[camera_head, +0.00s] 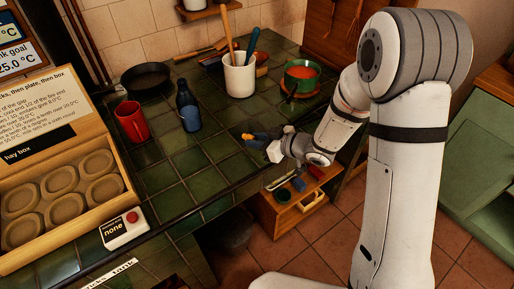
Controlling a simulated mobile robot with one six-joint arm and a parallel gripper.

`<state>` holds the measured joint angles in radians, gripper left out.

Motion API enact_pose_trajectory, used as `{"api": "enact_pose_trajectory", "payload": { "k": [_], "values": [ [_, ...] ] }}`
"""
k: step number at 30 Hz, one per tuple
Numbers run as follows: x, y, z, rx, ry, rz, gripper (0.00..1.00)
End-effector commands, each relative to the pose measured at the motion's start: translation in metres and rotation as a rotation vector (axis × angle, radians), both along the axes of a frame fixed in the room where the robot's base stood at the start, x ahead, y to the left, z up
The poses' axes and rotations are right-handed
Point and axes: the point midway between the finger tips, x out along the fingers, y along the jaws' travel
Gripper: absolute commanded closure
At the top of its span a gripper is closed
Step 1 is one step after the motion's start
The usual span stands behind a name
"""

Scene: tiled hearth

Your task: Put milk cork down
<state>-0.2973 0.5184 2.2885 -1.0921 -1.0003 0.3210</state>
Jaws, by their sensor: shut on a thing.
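My gripper (262,141) is above the front edge of the dark green tiled counter (205,183), pointing left. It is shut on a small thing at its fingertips. A little orange-tan piece (246,135) shows there, which looks like the milk cork; its shape is too small to make out. A dark bottle (187,108) with a blue-grey lower part stands upright on the counter, left of my gripper and apart from it. I cannot tell whether its mouth is open.
A red mug (132,122) and a black pan (145,77) stand left. A white utensil crock (239,76) and a green pot (301,76) of red food stand behind. A wooden drawer unit (291,207) is below. Tiles between bottle and gripper are clear.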

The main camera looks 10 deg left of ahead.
Motion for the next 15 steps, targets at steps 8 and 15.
{"api": "enact_pose_trajectory", "payload": {
  "k": [8,15],
  "values": [
    [0.0,-0.001,-0.034,-0.001,0.003,-0.002,0.99],
    [0.0,-0.001,-0.036,0.001,-0.001,-0.002,0.99]
  ]
}}
